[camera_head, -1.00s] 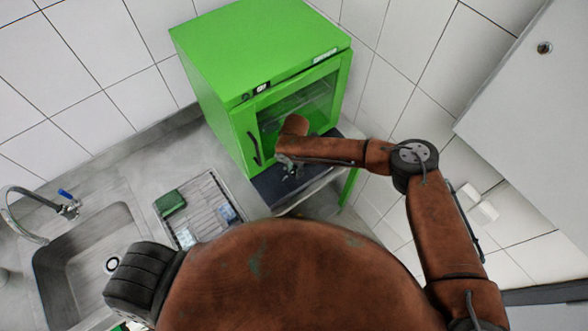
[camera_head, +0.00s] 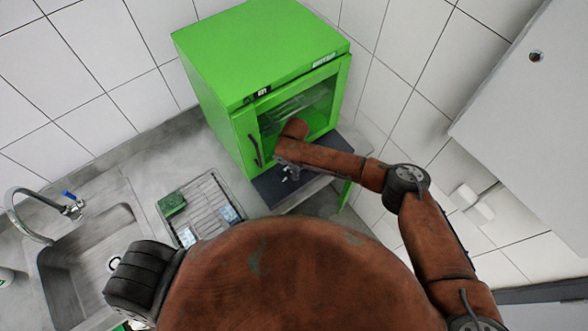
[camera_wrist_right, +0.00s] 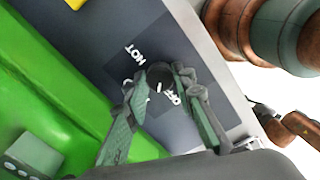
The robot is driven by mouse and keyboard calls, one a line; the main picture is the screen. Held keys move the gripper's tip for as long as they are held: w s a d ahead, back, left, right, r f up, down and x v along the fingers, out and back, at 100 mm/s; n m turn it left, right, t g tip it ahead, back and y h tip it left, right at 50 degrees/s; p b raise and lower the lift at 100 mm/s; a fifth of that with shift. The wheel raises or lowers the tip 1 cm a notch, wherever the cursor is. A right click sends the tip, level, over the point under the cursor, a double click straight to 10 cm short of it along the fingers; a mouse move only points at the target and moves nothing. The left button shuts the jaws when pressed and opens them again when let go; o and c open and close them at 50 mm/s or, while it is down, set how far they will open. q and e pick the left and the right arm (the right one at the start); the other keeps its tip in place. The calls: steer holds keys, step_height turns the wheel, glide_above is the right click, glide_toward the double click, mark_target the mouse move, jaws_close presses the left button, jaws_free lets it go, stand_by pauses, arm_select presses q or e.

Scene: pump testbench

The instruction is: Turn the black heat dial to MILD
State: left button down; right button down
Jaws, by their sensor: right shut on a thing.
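The black heat dial (camera_wrist_right: 160,73) sits on a dark panel (camera_wrist_right: 88,40) in the right wrist view. White labels are around it: HOT (camera_wrist_right: 135,54) at the upper left, OFF (camera_wrist_right: 170,97) below, and a partly hidden label at the left whose word I cannot fully read. My right gripper (camera_wrist_right: 161,80) is shut on the dial, one finger on each side. A short white mark shows on the dial's lower part, but the exact setting is unclear. In the head view, my right gripper (camera_head: 290,172) is small in front of the green cabinet; the dial cannot be made out there.
The green cabinet (camera_head: 255,50) has a glass front and a dark handle. A steel sink (camera_head: 80,260) and a rack (camera_head: 205,205) holding a green item are at the left. A tiled wall stands close on the right. A yellow piece (camera_wrist_right: 75,3) shows at the wrist view's top edge.

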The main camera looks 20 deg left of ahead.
steer(key=m+p, duration=0.1)
steer(key=m, duration=0.1)
steer(key=m+p, duration=0.1)
steer(key=m, duration=0.1)
steer(key=shift+a+r+m, duration=0.1)
steer(key=shift+r+m, duration=0.1)
steer(key=shift+m, duration=0.1)
steer(key=shift+w+m+p, duration=0.15)
steer(key=shift+m+p, duration=0.75)
steer(key=shift+m, duration=1)
steer(key=c, duration=2)
jaws_free()
steer(key=o, duration=0.3)
steer(key=shift+f, duration=0.1)
steer(key=shift+o, duration=0.4)
